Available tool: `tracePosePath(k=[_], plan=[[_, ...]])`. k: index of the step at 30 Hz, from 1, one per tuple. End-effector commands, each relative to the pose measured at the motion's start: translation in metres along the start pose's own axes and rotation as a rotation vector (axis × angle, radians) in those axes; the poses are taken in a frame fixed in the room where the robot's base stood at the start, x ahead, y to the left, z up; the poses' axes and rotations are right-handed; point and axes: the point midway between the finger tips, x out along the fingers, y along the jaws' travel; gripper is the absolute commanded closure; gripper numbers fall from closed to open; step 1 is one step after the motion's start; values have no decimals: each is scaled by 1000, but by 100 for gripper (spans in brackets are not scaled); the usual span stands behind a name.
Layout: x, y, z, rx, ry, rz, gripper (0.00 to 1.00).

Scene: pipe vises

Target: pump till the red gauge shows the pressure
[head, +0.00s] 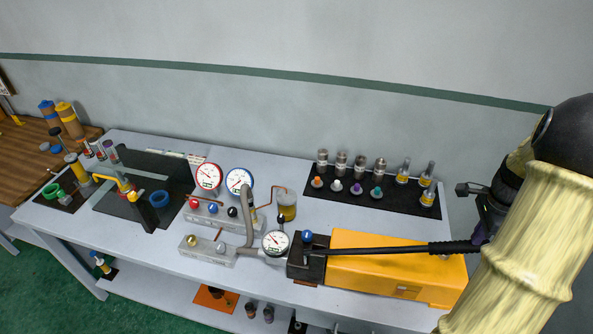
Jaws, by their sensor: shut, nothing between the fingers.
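The red-rimmed gauge (208,177) stands at the back of a grey manifold block; its needle is too small to read surely. A blue-rimmed gauge (240,181) stands right of it. The yellow hand pump (350,270) lies at the table's front right. Its long black lever (390,249) lies low, nearly level over the body, and its right end goes behind my arm. A white-faced gauge (276,242) sits left of the pump's dark head. My gripper (462,189) is shut and empty, above and behind the lever's right end, apart from it. My arm partly hides it.
A black mat (400,203) with metal fittings, coloured caps and small bottles lies behind the pump. A vise and tools fill the left. A lower shelf holds small parts.

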Motion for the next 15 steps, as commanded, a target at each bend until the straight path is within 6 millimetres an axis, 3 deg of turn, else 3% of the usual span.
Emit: tracePosePath(k=[15], plan=[[6, -3, 7, -17, 0, 0, 100]])
